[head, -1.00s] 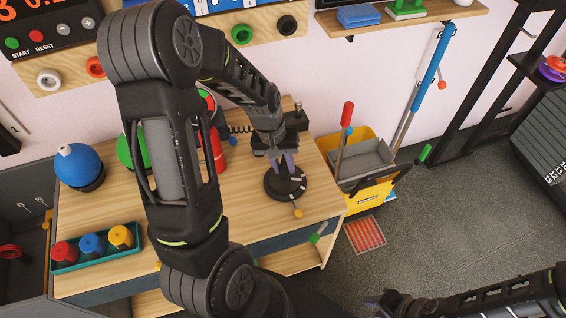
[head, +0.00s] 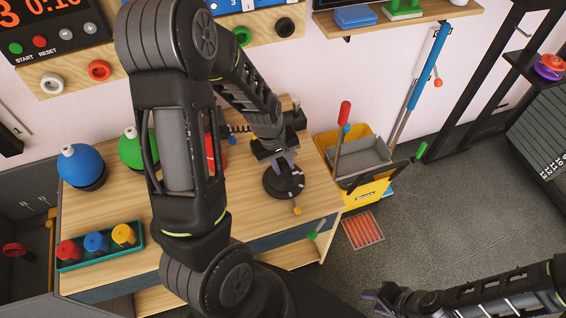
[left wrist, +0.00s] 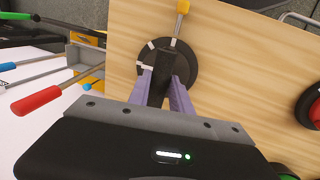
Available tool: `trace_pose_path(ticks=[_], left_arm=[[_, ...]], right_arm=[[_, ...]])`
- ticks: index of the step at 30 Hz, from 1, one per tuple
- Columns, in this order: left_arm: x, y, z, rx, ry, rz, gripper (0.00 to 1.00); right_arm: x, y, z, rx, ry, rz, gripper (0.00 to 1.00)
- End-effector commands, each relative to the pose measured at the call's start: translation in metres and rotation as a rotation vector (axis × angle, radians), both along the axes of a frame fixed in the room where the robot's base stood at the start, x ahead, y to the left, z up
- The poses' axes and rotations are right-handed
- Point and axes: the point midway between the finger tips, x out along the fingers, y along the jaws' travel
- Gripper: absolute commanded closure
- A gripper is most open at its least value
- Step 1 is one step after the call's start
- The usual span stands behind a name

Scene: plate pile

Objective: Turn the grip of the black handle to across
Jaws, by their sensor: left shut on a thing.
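The black handle (left wrist: 160,75) stands on a round dark base (left wrist: 188,68) with white marks on its rim. A rod with a yellow tip (left wrist: 183,7) sticks out from that base. In the head view the base (head: 274,187) sits near the right edge of the wooden bench, its yellow tip (head: 297,211) towards the front. My left gripper (head: 284,165) is over the base, its purple fingers on either side of the handle, shut on it. The fingers partly hide the grip. My right gripper (head: 376,301) is low at the right, away from the bench, its fingers too small to judge.
A teal tray (head: 100,259) with red, blue and yellow knobs lies on the bench at the left. Blue (head: 80,165) and green (head: 131,148) round objects stand behind it. A yellow bucket (head: 366,192) stands right of the bench. My left arm covers the bench's middle.

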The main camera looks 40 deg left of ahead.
Motion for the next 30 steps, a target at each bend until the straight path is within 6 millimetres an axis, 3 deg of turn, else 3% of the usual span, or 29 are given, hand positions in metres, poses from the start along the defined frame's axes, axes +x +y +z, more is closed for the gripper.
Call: trace_pose_path(ticks=[4,5,12,23,30], left_arm=[[0.000,0.000,0.000,0.000,-0.001,0.000,1.00],[0.000,0.000,0.000,0.000,-0.001,0.000,0.73],[0.000,0.000,0.000,0.000,-0.001,-0.001,0.54],[0.000,0.001,0.006,0.000,-0.002,-0.002,0.53],[-0.004,0.004,0.039,0.001,-0.005,-0.001,0.53]], right_arm=[[0.000,0.000,0.000,0.000,0.000,0.000,0.64],[0.000,0.000,0.000,0.000,0.000,0.000,0.64],[0.000,0.000,0.000,0.000,0.000,0.000,0.64],[0.000,0.000,0.001,0.000,0.000,0.000,0.64],[0.000,0.000,0.008,0.000,0.000,0.000,0.64]])
